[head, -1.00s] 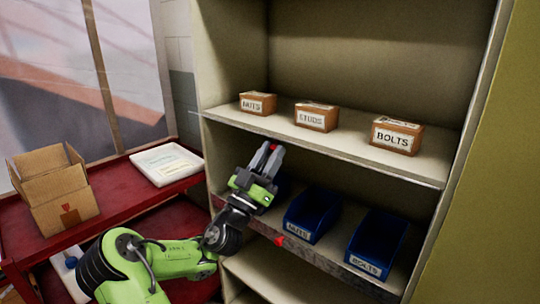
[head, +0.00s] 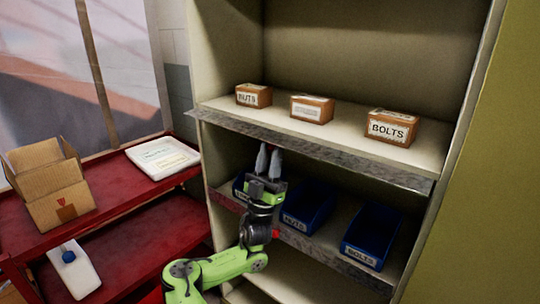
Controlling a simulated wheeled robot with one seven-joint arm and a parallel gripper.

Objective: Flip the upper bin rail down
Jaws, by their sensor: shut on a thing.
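The upper bin rail (head: 330,156) is a grey metal strip along the front edge of the upper shelf. It stands out a little from the edge at its right end. My gripper (head: 269,150) points up from below, left of the middle of the rail. Its two grey fingertips meet the rail's lower edge and are shut on it. The exact grip is too small to see clearly.
Cartons of nuts (head: 254,95), studs (head: 312,108) and bolts (head: 392,128) stand on the upper shelf. Blue bins (head: 372,235) sit on the lower shelf behind a second grey rail (head: 325,254). A red cart (head: 120,190) with an open box (head: 50,180) stands left.

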